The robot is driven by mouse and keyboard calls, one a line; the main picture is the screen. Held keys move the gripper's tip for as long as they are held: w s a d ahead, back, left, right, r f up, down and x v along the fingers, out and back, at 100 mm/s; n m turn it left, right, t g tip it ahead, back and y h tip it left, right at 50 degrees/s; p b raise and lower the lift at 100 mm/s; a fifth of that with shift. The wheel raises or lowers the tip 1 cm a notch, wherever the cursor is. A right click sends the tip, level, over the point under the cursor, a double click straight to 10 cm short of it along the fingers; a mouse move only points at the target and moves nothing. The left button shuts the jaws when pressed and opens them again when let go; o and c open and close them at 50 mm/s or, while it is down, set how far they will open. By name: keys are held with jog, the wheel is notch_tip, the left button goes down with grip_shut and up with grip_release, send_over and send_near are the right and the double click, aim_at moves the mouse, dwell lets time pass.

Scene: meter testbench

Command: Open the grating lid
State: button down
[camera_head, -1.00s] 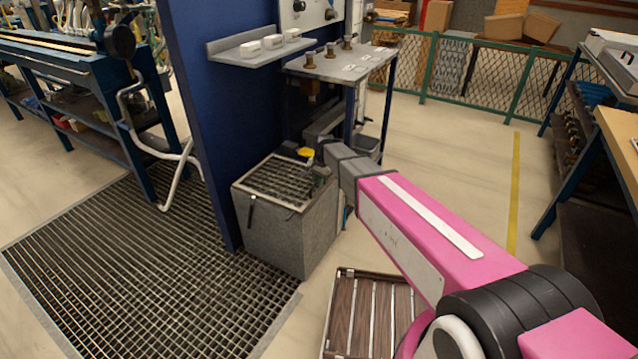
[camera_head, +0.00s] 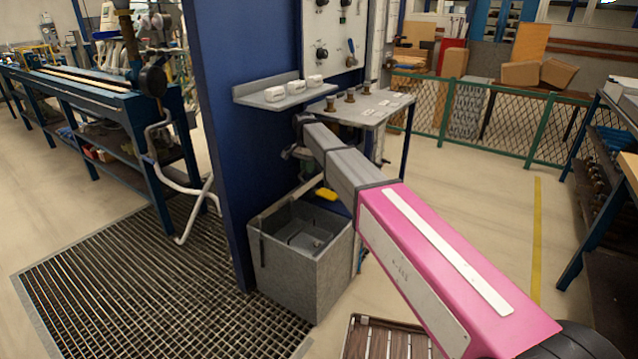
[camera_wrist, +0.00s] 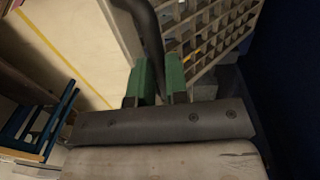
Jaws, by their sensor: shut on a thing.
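The grey box (camera_head: 300,270) stands against the blue panel in the head view, its top open and its inside showing. The grating lid (camera_wrist: 213,38) shows in the wrist view as a tan grid, raised off the box. In the head view I cannot make out its grid; it seems turned edge-on or hidden near the panel. My gripper (camera_wrist: 158,92) has green fingertips closed around a dark curved bar (camera_wrist: 152,40), which looks like the lid's handle. In the head view my gripper (camera_head: 297,153) is above the box's back, partly hidden by my arm.
A floor grating (camera_head: 150,290) lies left, a slatted wooden platform (camera_head: 385,340) in front. Clear floor lies right, up to the green fence (camera_head: 480,115).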

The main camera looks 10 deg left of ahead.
jog(key=w+a+r+g+h, duration=0.1)
jog(key=w+a+r+h, duration=0.1)
jog(key=a, duration=0.3)
jog(key=shift+a+r+h, duration=0.3)
jog(key=c, duration=1.1)
grip_release()
jog(key=shift+d, duration=0.1)
